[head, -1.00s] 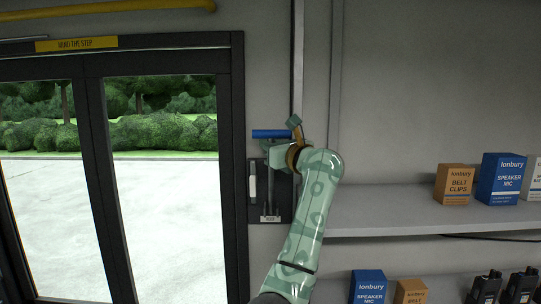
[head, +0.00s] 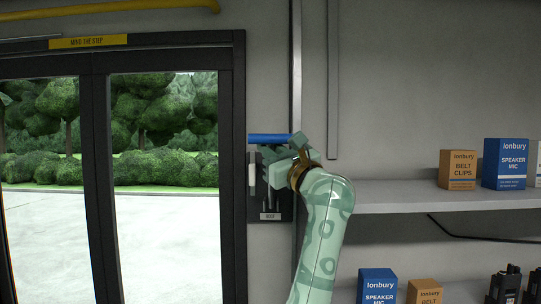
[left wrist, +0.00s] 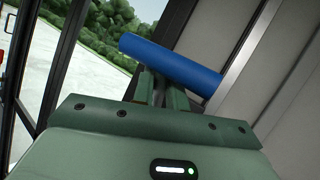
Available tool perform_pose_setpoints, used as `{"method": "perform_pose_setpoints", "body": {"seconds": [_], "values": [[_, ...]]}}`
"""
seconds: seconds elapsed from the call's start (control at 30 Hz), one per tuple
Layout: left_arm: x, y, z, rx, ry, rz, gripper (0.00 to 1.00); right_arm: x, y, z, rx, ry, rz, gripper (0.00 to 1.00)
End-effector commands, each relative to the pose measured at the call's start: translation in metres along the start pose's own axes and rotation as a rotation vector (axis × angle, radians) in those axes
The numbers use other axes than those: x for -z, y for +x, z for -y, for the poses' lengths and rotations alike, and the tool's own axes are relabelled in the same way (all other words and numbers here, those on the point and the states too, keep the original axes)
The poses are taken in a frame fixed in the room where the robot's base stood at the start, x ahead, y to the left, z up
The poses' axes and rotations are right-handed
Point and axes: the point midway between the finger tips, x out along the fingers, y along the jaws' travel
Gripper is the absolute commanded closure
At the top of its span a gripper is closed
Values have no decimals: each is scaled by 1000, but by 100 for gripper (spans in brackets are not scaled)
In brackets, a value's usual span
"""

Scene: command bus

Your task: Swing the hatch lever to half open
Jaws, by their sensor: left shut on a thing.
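The hatch lever has a blue crossbar handle (head: 266,139) and stands at a dark wall plate (head: 286,212) just right of the door frame. In the left wrist view the blue handle (left wrist: 172,62) lies tilted across the fingertips. My left gripper (head: 272,156) is at the lever just under the blue bar. In the left wrist view its fingers (left wrist: 161,92) are closed on the grey lever part beneath the bar. My gripper and wrist hide part of the lever and plate. My right gripper is in neither view.
A glazed double door (head: 164,190) is at left, with a yellow rail (head: 120,6) above. A vertical wall strip (head: 296,70) runs close behind my wrist. A shelf (head: 400,200) at right carries a belt clips box (head: 458,170) and speaker mic box (head: 505,165).

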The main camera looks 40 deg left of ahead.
Motion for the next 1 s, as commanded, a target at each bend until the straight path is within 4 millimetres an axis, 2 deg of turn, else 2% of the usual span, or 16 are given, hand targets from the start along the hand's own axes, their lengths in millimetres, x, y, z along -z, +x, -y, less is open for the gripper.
{"method": "perform_pose_setpoints", "body": {"seconds": [0.33, 0.37, 0.4, 0.73, 1.0], "values": [[-2, 0, 0, 1, 5, 9, 100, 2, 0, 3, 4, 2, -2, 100], [-2, 0, 0, 1, 5, 9, 78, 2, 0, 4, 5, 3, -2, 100], [-2, 0, 0, 1, 5, 9, 69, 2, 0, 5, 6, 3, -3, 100], [0, -5, 0, 1, 2, 5, 69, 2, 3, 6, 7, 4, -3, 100], [3, -53, 1, 4, 1, 4, 69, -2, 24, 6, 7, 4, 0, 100]]}}
